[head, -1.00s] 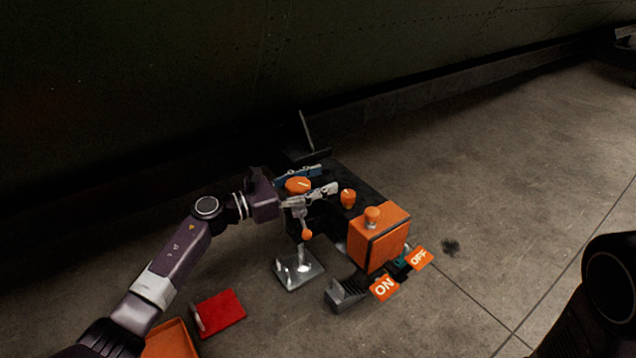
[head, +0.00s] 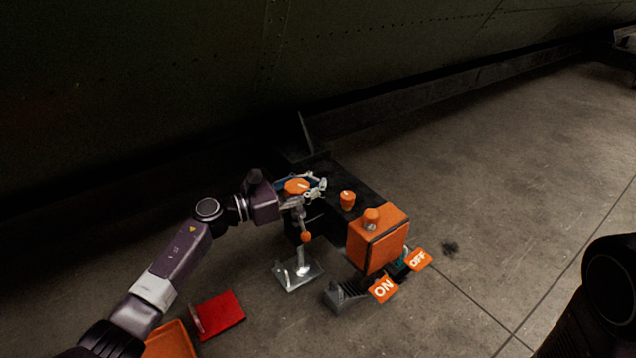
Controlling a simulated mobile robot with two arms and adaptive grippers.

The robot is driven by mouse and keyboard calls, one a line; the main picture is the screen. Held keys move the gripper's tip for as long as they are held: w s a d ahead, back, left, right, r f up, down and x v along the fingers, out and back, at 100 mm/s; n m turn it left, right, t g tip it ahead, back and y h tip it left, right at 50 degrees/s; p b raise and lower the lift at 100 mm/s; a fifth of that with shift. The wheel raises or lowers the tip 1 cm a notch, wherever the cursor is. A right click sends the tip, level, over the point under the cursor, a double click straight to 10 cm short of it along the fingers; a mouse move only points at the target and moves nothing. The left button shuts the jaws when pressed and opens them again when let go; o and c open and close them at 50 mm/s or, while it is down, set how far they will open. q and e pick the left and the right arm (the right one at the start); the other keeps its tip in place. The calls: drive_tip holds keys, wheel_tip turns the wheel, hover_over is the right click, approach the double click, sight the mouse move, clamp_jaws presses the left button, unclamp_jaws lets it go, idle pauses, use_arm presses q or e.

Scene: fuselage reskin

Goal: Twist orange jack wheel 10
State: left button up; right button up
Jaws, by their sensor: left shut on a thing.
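The orange jack wheel (head: 296,187) is a round orange knob with a pale mark on its top. It sits on the dark jack unit (head: 336,176) in the middle of the view. My left gripper (head: 313,188) reaches in from the left, just in front of and beside the wheel. Its pale fingers are shut on the wheel, though the contact is small and partly hidden. A smaller orange knob (head: 347,199) stands to the right. My right gripper is out of view.
An orange box (head: 379,237) with a knob stands at the front right, near the ON pedal label (head: 383,290) and OFF pedal label (head: 419,259). A red plate (head: 219,314) and orange tray (head: 170,340) lie lower left. Clear floor lies right; a dark wall stands behind.

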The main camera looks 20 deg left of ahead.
use_arm(q)
drive_tip(key=shift+a+f, duration=0.1)
drive_tip(key=shift+a, duration=0.2)
clamp_jaws()
